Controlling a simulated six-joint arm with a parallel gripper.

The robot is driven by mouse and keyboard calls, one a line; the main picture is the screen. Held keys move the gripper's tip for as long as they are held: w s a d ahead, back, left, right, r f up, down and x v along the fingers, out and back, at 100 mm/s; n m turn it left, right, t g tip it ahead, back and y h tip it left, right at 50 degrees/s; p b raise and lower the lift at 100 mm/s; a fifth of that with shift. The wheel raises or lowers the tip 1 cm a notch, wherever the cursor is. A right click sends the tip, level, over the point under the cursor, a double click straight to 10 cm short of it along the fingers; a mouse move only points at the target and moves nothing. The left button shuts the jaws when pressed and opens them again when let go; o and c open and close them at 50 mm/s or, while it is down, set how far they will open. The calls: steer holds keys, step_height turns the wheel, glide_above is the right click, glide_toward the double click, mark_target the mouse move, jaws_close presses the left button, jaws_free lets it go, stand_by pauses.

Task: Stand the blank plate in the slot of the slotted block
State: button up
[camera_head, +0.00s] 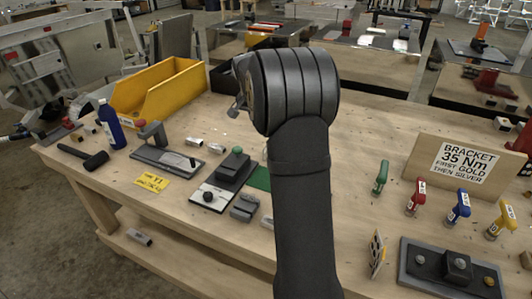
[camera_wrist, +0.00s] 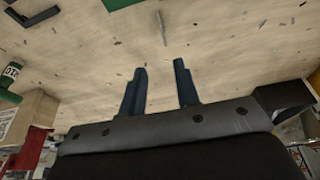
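My gripper (camera_wrist: 160,72) shows in the wrist view with its two dark fingers apart and nothing between them. Bare wooden tabletop lies beyond the fingertips. In the head view my arm hides the gripper. A small grey block with grooves (camera_head: 243,208) lies left of my arm in the head view; it may be the slotted block, but I cannot make out its slot clearly. I cannot identify the blank plate for certain. A thin grey sliver (camera_wrist: 162,28) lies ahead of the fingers in the wrist view; I cannot tell whether it is a plate or a mark.
A dark fixture with a green knob (camera_head: 236,166), a yellow bin (camera_head: 160,95), a blue bottle (camera_head: 110,125) and a black mallet (camera_head: 84,157) stand left. Coloured-handled tools (camera_head: 417,197), a bracket sign (camera_head: 462,165) and a dark fixture (camera_head: 430,275) are right.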

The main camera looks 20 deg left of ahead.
steer(key=shift+t, duration=0.4)
steer(key=x, duration=0.7)
steer(key=s+x, duration=0.1)
steer(key=x, duration=0.2)
steer(key=shift+f, duration=0.6)
steer(key=shift+a+x, duration=0.1)
steer(key=shift+x, duration=1.4)
steer(key=shift+a+x, duration=0.15)
steer(key=shift+x, duration=1.3)
jaws_close()
